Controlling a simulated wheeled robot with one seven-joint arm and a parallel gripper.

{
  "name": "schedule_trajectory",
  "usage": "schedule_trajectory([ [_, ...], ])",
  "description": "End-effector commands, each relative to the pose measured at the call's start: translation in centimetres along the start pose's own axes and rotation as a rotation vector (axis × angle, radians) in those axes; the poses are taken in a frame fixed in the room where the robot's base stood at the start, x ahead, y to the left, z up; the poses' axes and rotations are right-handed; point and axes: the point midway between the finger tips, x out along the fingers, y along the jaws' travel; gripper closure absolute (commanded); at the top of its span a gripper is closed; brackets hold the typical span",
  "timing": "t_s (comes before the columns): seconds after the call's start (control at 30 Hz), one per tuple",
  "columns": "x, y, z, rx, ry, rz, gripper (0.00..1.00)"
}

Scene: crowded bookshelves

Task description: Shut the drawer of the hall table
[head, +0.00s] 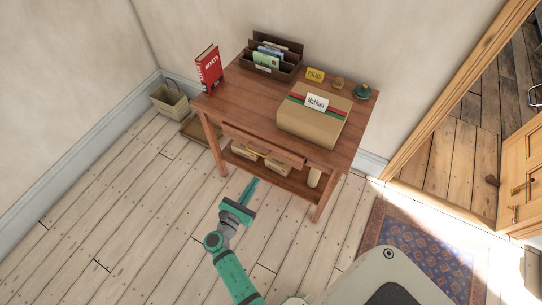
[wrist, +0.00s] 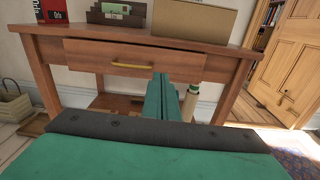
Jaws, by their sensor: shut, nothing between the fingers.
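The wooden hall table (head: 240,107) stands against the wall. Its drawer (head: 262,143) sticks out a little from under the tabletop. In the wrist view, the drawer front (wrist: 90,57) fills the upper middle, with a brass bar handle (wrist: 132,66) at its centre. My gripper (head: 254,181) is shut and empty, in front of and below the drawer, apart from it in the head view. In the wrist view, its fingers (wrist: 163,80) point at the table and cover part of the drawer front's right half. The drawer's inside is hidden from both views.
A wicker basket (head: 168,101) stands left, a patterned rug (head: 415,248) lies right. Floor before the table is clear.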

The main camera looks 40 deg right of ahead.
Motion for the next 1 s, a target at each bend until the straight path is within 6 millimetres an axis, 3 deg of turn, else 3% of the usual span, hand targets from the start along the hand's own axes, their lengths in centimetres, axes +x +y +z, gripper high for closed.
schedule_trajectory([
  [0.27,2.7,0.0,0.9,-0.031,-0.03,-0.019,1.0],
  [0.7,10.7,-0.1,1.1,-0.029,-0.028,-0.016,1.0],
  [1.0,14.1,-0.1,1.1,-0.028,-0.028,-0.014,1.0],
])
